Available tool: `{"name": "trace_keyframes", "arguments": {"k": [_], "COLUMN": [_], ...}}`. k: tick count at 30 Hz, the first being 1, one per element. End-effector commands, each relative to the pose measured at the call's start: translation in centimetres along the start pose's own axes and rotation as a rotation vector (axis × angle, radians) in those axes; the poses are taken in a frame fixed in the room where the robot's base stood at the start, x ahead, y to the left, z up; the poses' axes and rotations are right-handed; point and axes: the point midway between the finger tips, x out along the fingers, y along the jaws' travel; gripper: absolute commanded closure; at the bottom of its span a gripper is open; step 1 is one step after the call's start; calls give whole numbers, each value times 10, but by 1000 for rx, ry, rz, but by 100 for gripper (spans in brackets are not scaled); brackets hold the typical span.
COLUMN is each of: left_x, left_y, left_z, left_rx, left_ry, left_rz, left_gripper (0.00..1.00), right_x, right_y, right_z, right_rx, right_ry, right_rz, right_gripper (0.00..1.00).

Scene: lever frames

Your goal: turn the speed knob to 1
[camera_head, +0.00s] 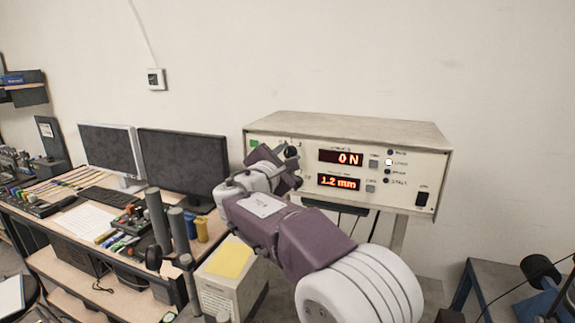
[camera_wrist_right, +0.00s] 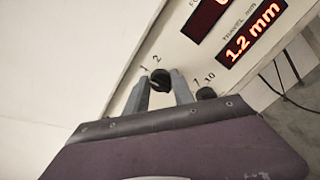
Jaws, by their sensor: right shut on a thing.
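The control box (camera_head: 349,130) has a beige front panel with red displays that read "0 N" and "1.2 mm". A dark round knob (camera_wrist_right: 160,79) with the numbers 1 and 2 beside it sits between the two grey fingers of my right gripper (camera_wrist_right: 160,87). In the head view this knob (camera_head: 291,152) shows just past my right gripper (camera_head: 288,165). The right gripper is shut on the knob. Where the knob points cannot be read, and its name label is not legible. A second dark knob (camera_wrist_right: 206,93), marked 1 and 10, is beside the fingers. My left gripper is not in view.
A desk with two monitors (camera_head: 183,165) stands at left. The wall above the control box is clear.

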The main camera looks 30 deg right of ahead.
Motion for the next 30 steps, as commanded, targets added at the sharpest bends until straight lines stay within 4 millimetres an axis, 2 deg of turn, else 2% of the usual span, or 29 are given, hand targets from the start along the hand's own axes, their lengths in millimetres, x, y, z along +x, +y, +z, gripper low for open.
{"name": "trace_keyframes", "arguments": {"k": [17, 18, 20, 30], "left_x": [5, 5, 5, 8], "left_y": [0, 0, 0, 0], "left_z": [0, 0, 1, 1], "left_rx": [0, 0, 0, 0], "left_ry": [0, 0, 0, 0], "left_rz": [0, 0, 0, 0], "left_gripper": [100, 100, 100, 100], "right_x": [0, 0, 0, -4], "right_y": [-1, -1, -1, -1], "right_z": [-1, -1, -1, -2], "right_rx": [31, 30, 30, 31], "right_ry": [2, 2, 2, 2], "right_rz": [-3, -3, -3, 0], "right_gripper": [100, 62, 48, 48]}}
